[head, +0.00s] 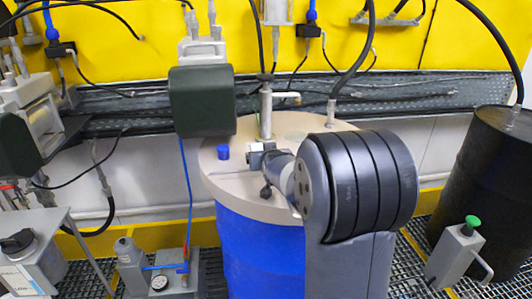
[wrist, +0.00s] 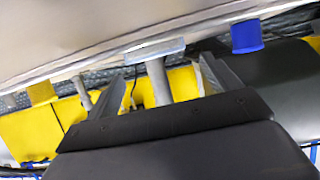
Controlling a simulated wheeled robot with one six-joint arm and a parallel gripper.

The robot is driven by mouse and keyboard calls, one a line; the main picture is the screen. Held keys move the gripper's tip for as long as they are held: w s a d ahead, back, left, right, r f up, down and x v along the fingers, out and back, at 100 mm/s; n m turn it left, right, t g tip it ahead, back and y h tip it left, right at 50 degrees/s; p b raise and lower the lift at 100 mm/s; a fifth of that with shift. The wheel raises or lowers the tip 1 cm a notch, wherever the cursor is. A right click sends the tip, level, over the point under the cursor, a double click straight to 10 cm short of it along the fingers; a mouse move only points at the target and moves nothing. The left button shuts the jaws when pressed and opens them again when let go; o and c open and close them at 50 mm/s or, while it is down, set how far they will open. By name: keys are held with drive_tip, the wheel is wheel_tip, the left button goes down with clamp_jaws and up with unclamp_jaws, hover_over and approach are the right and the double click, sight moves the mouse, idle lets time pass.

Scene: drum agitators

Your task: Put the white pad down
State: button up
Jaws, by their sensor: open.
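I cannot pick out a white pad for certain in either view. A pale round patch (head: 295,135) shows on the beige drum lid (head: 222,179), behind my arm; I cannot tell if it is the pad. My gripper (head: 262,160) is low over the lid, in front of an upright grey fitting (head: 266,118). In the wrist view the lid (wrist: 90,25) lies along the top, and my gripper (wrist: 162,75) has its two fingers apart. A grey post with a flat base (wrist: 158,70) shows between them; I cannot tell whether they touch it. My gripper holds no pad that I can see.
A blue cap (head: 223,152) stands on the lid left of my gripper; it also shows in the wrist view (wrist: 247,36). A dark green motor box (head: 202,100) hangs at the lid's back left. The drum (head: 255,245) is blue. A black drum (head: 490,165) stands right.

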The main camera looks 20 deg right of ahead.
drive_tip(key=v, duration=1)
drive_tip(key=shift+s+r, duration=0.25)
drive_tip(key=shift+r, duration=0.3)
drive_tip(key=shift+s+a+r+p, duration=0.15)
drive_tip(key=shift+s+p, duration=0.25)
drive_tip(key=shift+s, duration=0.35)
drive_tip(key=shift+o, duration=0.6)
idle(2.4)
